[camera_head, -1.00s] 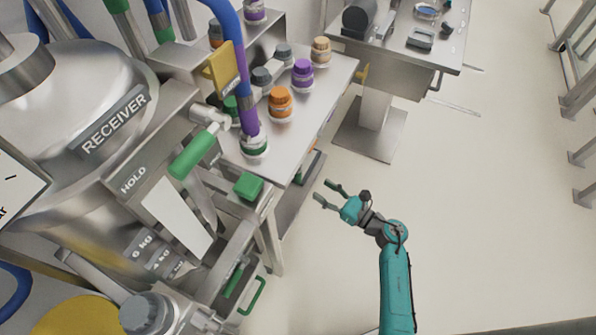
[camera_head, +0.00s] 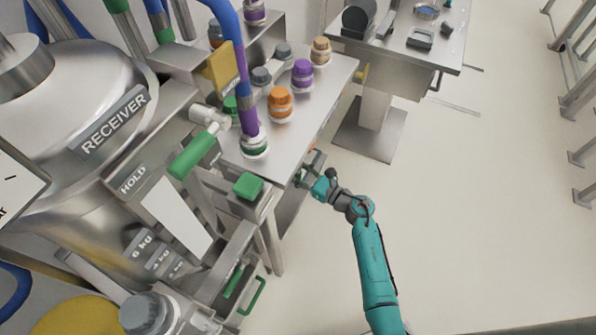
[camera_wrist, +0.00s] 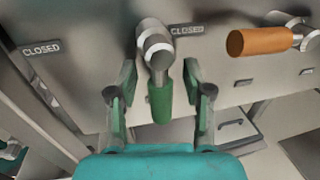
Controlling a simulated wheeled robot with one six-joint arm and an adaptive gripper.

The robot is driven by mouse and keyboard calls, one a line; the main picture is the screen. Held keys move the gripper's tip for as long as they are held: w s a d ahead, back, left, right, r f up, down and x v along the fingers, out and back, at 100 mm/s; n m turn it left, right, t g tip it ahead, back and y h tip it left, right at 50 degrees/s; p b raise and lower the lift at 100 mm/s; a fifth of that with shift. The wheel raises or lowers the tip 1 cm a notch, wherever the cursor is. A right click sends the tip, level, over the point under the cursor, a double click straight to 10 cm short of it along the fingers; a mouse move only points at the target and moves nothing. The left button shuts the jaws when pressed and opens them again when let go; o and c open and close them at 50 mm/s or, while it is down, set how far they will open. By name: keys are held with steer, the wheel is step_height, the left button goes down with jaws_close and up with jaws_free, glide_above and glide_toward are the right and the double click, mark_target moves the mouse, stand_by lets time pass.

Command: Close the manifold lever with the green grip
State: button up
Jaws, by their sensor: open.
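A lever with a green grip (camera_wrist: 160,103) hangs from a metal valve hub (camera_wrist: 154,42) in the wrist view, its grip pointing down in the picture. My gripper (camera_wrist: 160,88) is open, one finger on each side of the green grip, with visible gaps. In the head view my gripper (camera_head: 304,173) is at the front edge of the steel bench, partly hidden; this lever cannot be made out there. A CLOSED plate (camera_wrist: 187,30) sits right of the hub, and another CLOSED plate (camera_wrist: 41,49) is at the left.
A lever with an orange grip (camera_wrist: 262,41) lies sideways to the right in the wrist view. In the head view, another green-gripped lever (camera_head: 192,155) is by the receiver (camera_head: 70,105), and the bench (camera_head: 322,92) carries several capped fittings.

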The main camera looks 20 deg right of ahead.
jaws_close()
steer(key=shift+a, duration=0.1)
stand_by(0.4)
steer(key=m, duration=0.3)
steer(key=shift+s+a+r+g, duration=0.15)
steer(key=shift+s+a+g, duration=0.1)
steer(key=shift+s+g, duration=0.05)
steer(key=r+m+g, duration=0.1)
steer(key=m, duration=0.3)
steer(key=s+a+m+g, duration=0.1)
steer(key=m, duration=0.3)
steer(key=r+m+g+y, duration=0.1)
steer(key=m, duration=0.3)
steer(key=shift+s+a+r+m, duration=0.15)
steer(key=shift+a+r+m, duration=0.05)
steer(key=shift+r+m, duration=0.2)
